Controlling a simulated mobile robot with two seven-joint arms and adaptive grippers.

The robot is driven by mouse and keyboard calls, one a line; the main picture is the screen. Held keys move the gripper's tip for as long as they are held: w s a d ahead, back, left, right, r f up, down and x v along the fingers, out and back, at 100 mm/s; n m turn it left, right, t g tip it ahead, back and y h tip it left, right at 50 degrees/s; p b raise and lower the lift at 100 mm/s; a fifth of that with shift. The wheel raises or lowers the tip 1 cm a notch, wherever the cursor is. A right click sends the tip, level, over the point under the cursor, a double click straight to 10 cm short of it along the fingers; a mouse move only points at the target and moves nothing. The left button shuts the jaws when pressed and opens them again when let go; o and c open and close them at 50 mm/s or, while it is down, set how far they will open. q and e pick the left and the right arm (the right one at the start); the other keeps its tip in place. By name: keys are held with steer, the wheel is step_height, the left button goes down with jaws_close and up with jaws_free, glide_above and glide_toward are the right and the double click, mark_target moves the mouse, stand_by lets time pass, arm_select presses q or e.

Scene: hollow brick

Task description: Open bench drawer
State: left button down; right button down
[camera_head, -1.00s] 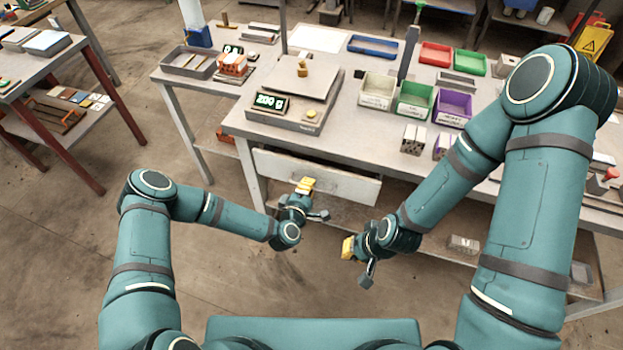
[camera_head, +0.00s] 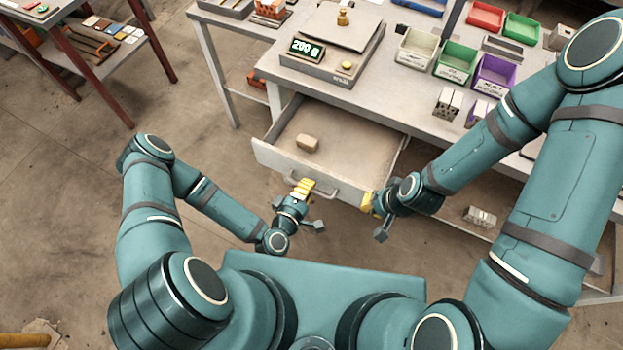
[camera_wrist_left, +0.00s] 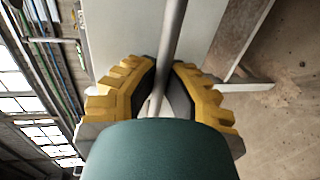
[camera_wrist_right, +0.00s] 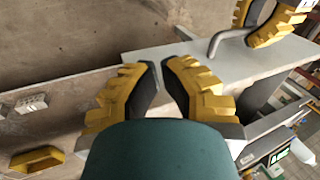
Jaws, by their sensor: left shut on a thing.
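The bench drawer (camera_head: 345,155) is pulled well out from under the workbench (camera_head: 345,88), with its inside showing. A small tan block (camera_head: 307,142) lies in it. My left gripper (camera_head: 303,188) is shut on the grey bar handle (camera_head: 325,193) at the drawer front; in the left wrist view the handle (camera_wrist_left: 173,40) runs between the yellow fingers. My right gripper (camera_head: 368,202) is near the right end of the drawer front. In the right wrist view its fingers (camera_wrist_right: 160,85) are apart and empty, with the drawer front (camera_wrist_right: 190,50) just beyond.
On the bench stand a scale (camera_head: 335,50) with a brass weight, a green bin (camera_head: 457,60), a purple bin (camera_head: 494,78) and a holed brick (camera_head: 448,103). A lower shelf holds another brick (camera_head: 480,216). A side table (camera_head: 95,40) stands at the left. Floor between is clear.

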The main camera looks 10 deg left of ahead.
stand_by(0.3)
arm_select(q)
steer(key=c, duration=1)
jaws_free()
steer(key=shift+s, duration=0.1)
steer(key=v, duration=0.4)
steer(key=f+v, duration=0.1)
steer(key=v, duration=0.3)
steer(key=f+v, duration=0.1)
steer(key=v, duration=0.4)
steer(key=shift+s+a+f, duration=0.1)
steer(key=shift+s+f, duration=0.1)
steer(key=shift+s, duration=0.1)
